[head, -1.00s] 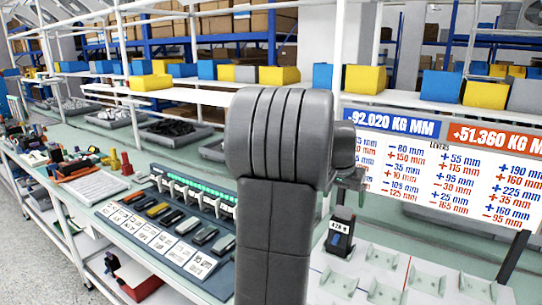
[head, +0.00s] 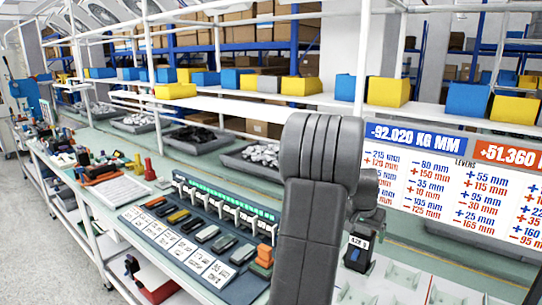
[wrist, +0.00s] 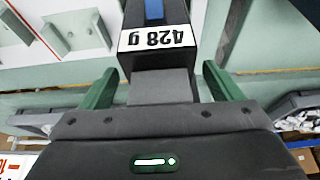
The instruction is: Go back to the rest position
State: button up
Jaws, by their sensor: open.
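My gripper (wrist: 160,82) shows in the wrist view with its two green fingers apart. A black block (wrist: 160,62) with a white "428 g" label lies between and beyond the fingers, with a gap on each side. In the head view the black block (head: 357,250) stands upright on the pale bench panel, just right of my grey arm. The end of my arm (head: 370,212) is close above it, partly hidden behind my own arm link; the fingers cannot be made out there.
A breaker panel (head: 205,215) with several coloured levers and label cards lies left of my arm. A white board (head: 455,185) with printed numbers stands at right. Shelves with blue and yellow bins (head: 382,90) run behind. Pale holders (head: 385,285) sit on the bench at lower right.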

jog(key=shift+a+b, duration=0.1)
jog(key=shift+b, duration=0.2)
jog(key=b+v, duration=0.1)
jog(key=v, duration=1.3)
jog(key=p+x, duration=0.1)
jog(key=x, duration=1.3)
jog(key=shift+f, duration=0.3)
notch_tip(320, 180, up, 4)
jog(key=p, duration=0.3)
jog(key=shift+r, duration=0.1)
notch_tip(320, 180, up, 4)
jog(key=p, duration=0.4)
jog(key=shift+r, duration=0.1)
